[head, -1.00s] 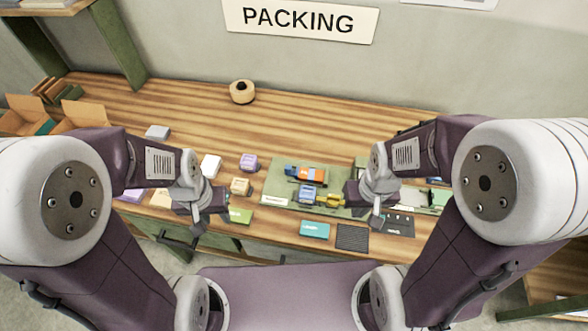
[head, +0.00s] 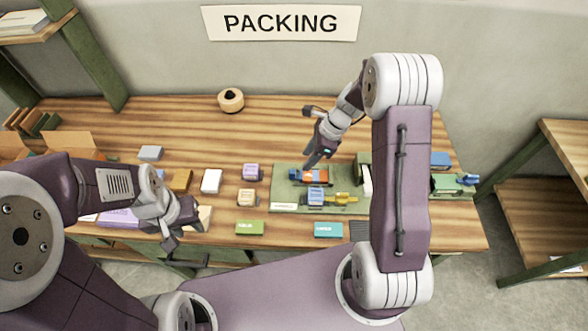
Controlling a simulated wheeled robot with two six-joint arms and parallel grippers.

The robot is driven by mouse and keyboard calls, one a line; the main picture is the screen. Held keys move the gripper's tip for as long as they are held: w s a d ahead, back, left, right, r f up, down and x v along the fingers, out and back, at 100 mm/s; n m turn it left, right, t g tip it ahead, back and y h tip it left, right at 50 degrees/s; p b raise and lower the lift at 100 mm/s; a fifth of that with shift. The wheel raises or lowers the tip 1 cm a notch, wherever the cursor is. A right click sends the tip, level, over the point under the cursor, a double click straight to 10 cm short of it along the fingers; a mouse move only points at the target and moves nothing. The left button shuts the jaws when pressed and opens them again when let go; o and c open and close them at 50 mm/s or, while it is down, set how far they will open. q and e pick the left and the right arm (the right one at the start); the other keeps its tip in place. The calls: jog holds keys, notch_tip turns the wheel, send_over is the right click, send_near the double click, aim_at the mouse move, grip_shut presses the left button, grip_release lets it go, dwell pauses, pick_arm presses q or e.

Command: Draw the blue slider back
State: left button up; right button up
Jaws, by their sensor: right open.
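On the green mat (head: 283,192) lies an orange piece (head: 316,176) with blue at its left end (head: 295,174). In front of it is a blue block (head: 316,196) beside a yellow piece (head: 346,199). I cannot tell which blue part is the slider. My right gripper (head: 311,163) points down over the back edge of the mat, just behind the orange piece. It is open, and contact cannot be told. My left gripper (head: 182,233) is open and empty near the table's front edge, left of the mat.
Small boxes stand left of the mat: purple (head: 250,171), tan (head: 246,198), white (head: 211,181) and green (head: 249,228). A teal box (head: 328,230) lies in front of it. A round tan container (head: 231,100) is at the back. My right arm hides part of the table's right side.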

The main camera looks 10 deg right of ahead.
aim_at(293, 171)
jog(key=a+f, duration=0.1)
jog(key=w+a+f, duration=0.1)
jog(key=f, duration=0.1)
jog(key=a+f, duration=0.1)
jog(key=f, duration=0.1)
jog(key=shift+w+a+f, duration=0.15)
jog(key=shift+w+a, duration=0.1)
jog(key=shift+a, duration=0.15)
jog(key=shift+x, duration=1.15)
jog(key=shift+s+d+f, duration=0.2)
jog(key=shift+d+f, duration=0.15)
jog(key=shift+w+a, duration=0.1)
jog(key=shift+a, duration=0.1)
jog(key=shift+w+a, duration=0.1)
grip_shut()
pick_arm(q)
jog(key=shift+w+a+f, duration=0.15)
jog(key=shift+w+a, duration=0.3)
jog(key=shift+a, duration=0.25)
